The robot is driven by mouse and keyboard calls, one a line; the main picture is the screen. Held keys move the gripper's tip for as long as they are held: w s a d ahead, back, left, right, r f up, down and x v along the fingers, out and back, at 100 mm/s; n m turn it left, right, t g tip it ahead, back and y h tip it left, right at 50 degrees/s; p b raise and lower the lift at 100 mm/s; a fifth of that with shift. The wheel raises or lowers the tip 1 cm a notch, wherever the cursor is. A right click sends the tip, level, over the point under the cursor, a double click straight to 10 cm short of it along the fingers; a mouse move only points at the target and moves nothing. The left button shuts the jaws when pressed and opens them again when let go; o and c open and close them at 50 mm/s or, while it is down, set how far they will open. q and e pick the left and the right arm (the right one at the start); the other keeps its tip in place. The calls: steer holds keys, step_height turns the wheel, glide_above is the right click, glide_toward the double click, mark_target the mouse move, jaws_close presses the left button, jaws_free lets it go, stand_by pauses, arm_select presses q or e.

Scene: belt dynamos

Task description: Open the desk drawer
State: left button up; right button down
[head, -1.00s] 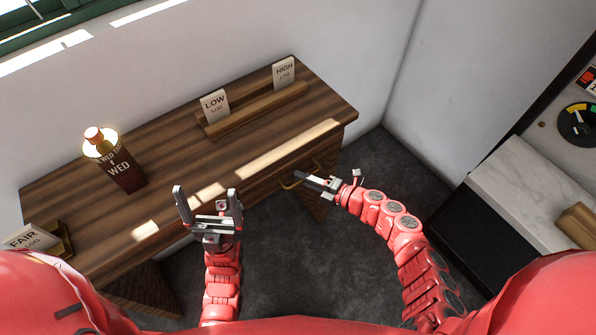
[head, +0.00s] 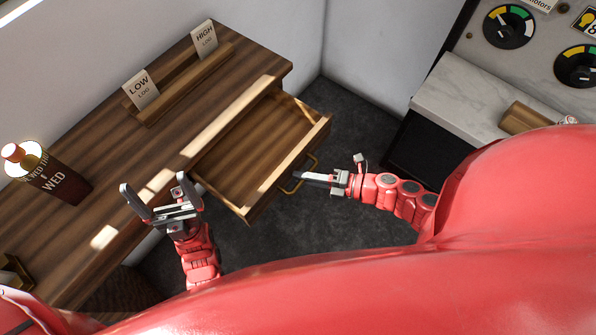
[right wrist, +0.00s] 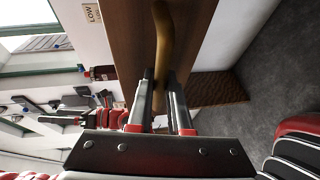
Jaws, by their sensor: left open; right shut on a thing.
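The desk drawer (head: 250,150) stands pulled well out of the wooden desk (head: 100,150) in the head view, and its inside looks empty. Its brass handle (head: 303,172) is on the drawer front. My right gripper (head: 308,177) is shut on that handle, at the drawer's front. In the right wrist view the handle (right wrist: 161,40) runs down between the two fingers of the right gripper (right wrist: 163,90). My left gripper (head: 160,203) is open and empty, above the desk's front edge to the left of the drawer.
A marble-topped counter (head: 470,105) with dials stands at the right. Dark floor (head: 350,120) lies between.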

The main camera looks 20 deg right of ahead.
steer(key=c, duration=0.8)
jaws_free()
steer(key=shift+c, duration=0.2)
steer(key=shift+d, duration=0.1)
steer(key=v, duration=1.7)
steer(key=shift+s+r, duration=0.1)
